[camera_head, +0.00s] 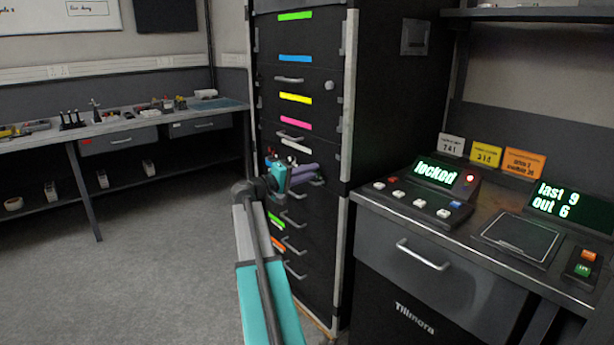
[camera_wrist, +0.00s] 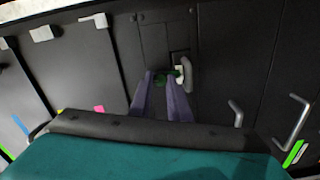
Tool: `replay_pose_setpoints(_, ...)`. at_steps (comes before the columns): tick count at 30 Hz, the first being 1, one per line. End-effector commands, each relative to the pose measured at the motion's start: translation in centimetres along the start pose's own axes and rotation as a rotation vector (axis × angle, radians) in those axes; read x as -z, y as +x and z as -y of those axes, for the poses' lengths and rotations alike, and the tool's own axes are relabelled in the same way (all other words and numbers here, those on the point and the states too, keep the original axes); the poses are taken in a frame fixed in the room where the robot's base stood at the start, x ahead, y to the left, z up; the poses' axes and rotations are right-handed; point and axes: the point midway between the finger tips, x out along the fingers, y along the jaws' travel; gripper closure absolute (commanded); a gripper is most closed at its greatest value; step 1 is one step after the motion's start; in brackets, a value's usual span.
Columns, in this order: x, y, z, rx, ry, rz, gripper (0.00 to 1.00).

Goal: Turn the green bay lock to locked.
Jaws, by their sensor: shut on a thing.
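The green bay lock (camera_wrist: 167,77) shows in the wrist view as a small dark green piece on a black cabinet front, next to a pale plate and a grey handle (camera_wrist: 187,72). My gripper (camera_wrist: 165,80) has its two purple fingers closed on the green lock, one on each side. In the head view my gripper (camera_head: 315,177) reaches the cabinet's front at mid height, and the arm and fingers hide the lock there. The angle of the lock is too small to read.
The tall black cabinet (camera_head: 316,80) has coloured strips and several bar handles. A console at right has a display (camera_head: 436,172) reading "locked" with a red light beside it; another display (camera_head: 560,203) reads "last 9 out 6". A workbench (camera_head: 110,125) stands at left. The grey floor (camera_head: 150,260) is clear.

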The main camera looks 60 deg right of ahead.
Motion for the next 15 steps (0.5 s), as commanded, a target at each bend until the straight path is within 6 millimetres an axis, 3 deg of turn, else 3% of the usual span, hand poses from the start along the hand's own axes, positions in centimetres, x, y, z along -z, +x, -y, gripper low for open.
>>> replay_pose_setpoints(7, 0.44, 0.0, -0.22, -0.003, 0.0, -0.011, 1.0)
replay_pose_setpoints(8, 0.43, 0.0, -0.21, -0.003, 0.0, -0.011, 0.8)
replay_pose_setpoints(10, 0.39, 0.0, -0.19, -0.002, 0.0, -0.01, 0.68)
replay_pose_setpoints(15, 0.25, 0.01, -0.08, -0.001, 0.0, -0.007, 0.65)
